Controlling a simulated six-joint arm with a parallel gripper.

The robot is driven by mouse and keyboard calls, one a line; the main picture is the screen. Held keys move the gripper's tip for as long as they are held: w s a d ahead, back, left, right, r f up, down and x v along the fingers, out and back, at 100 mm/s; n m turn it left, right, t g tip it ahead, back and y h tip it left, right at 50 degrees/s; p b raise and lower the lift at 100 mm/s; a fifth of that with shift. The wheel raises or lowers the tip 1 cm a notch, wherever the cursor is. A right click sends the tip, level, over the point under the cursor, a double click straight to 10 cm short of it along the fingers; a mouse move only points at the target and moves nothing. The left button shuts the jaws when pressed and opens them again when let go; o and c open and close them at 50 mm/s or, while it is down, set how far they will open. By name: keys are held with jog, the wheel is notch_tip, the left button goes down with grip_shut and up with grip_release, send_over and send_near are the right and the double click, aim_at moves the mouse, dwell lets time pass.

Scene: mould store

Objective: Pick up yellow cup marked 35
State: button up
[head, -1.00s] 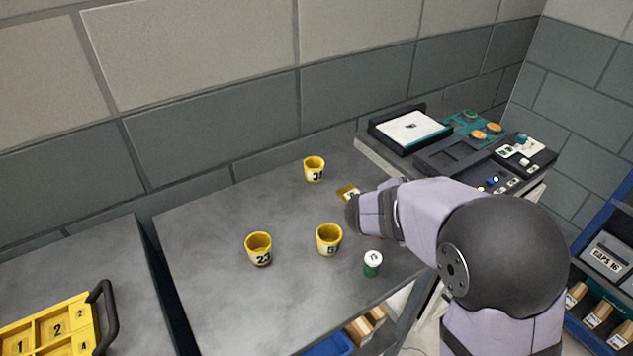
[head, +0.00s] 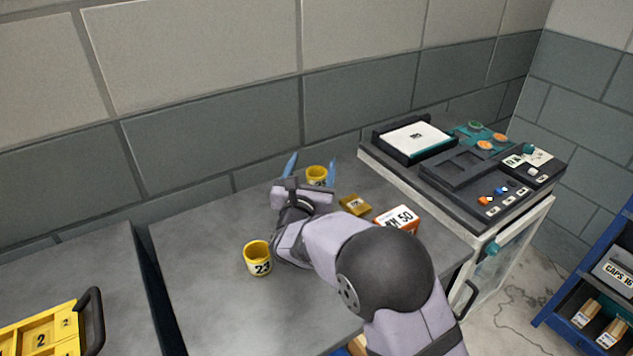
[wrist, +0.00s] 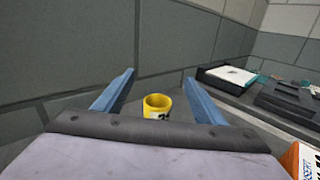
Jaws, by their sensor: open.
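A yellow cup (head: 317,174) stands upright near the back of the grey table, close to the wall. In the wrist view the same cup (wrist: 157,105) is ahead, between the fingers, with part of a dark number showing; the palm hides its lower part and I cannot read it fully now. My gripper (head: 311,168) is open, its two blue fingers on either side of the cup in the head view. In the wrist view the gripper (wrist: 157,82) holds nothing, and I cannot tell whether a finger touches the cup.
Another yellow cup (head: 257,259) marked 23 stands at the front left of my arm. A small yellow box (head: 355,204) and an orange-and-white box (head: 397,218) lie to the right. A device bench (head: 460,165) bounds the right.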

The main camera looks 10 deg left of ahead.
aim_at(315, 179)
jog(key=shift+f, duration=2.55)
jog(key=shift+w+d+f+p, duration=0.1)
jog(key=shift+w+f+p, duration=0.05)
jog(key=shift+f+p, duration=0.2)
jog(key=shift+w+p, duration=0.45)
jog(key=shift+w, duration=1.95)
jog(key=shift+r, duration=0.1)
jog(key=shift+c, duration=0.5)
jog(key=c, duration=1)
